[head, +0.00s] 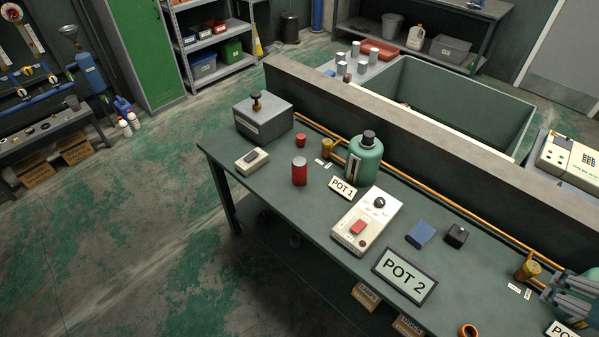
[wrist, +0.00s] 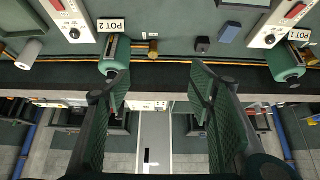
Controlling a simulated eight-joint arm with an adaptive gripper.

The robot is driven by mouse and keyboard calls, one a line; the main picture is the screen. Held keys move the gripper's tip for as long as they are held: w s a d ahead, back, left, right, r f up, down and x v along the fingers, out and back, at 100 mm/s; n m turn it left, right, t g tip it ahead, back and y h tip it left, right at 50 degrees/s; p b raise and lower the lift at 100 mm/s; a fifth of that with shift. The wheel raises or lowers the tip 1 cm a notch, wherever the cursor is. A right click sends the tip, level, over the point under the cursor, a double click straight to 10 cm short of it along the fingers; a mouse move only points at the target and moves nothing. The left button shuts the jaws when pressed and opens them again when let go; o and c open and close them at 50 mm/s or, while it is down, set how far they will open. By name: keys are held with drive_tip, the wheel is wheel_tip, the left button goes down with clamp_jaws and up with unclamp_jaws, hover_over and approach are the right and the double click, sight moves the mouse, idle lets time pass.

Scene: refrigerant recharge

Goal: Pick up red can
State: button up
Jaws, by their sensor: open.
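The red can (head: 299,171) stands upright on the green workbench (head: 262,185), left of the green tank (head: 365,160) and the POT 1 sign (head: 343,188). It has a grey top. A smaller red piece (head: 300,140) sits behind it. My gripper (head: 572,298) is at the far right edge of the head view, far from the red can, beside another green tank that it partly hides. In the wrist view my gripper (wrist: 158,75) shows two spread fingers with nothing between them. The red can is not in the wrist view.
A grey box with a black knob (head: 264,117) and a small beige device (head: 252,160) are near the can. A white control box (head: 367,221), POT 2 sign (head: 405,276), and blue block (head: 420,235) lie between can and gripper. A low wall (head: 430,145) runs behind.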

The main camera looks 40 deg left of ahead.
drive_tip(key=w+a+r+n+g+y, duration=0.15)
drive_tip(key=w+a+r+n, duration=0.3)
drive_tip(key=w+a, duration=0.5)
drive_tip(key=w+a+r+n+g, duration=0.25)
drive_tip(key=w+a+r, duration=0.35)
drive_tip(key=a, duration=0.7)
drive_tip(key=w+a+n, duration=0.2)
drive_tip(key=a, duration=0.7)
drive_tip(key=w+a+n, duration=0.3)
drive_tip(key=a, duration=0.5)
drive_tip(key=n+g+h, duration=0.2)
drive_tip(key=n+g, duration=0.1)
drive_tip(key=n, duration=0.5)
hover_over(299, 161)
wheel_tip(299, 161, down, 10)
drive_tip(key=shift+y, duration=0.25)
wheel_tip(299, 161, down, 29)
drive_tip(key=shift+w+f+p, duration=0.1)
drive_tip(key=shift+f+p, duration=0.05)
drive_tip(key=shift+p, duration=0.15)
drive_tip(key=shift+f, duration=0.3)
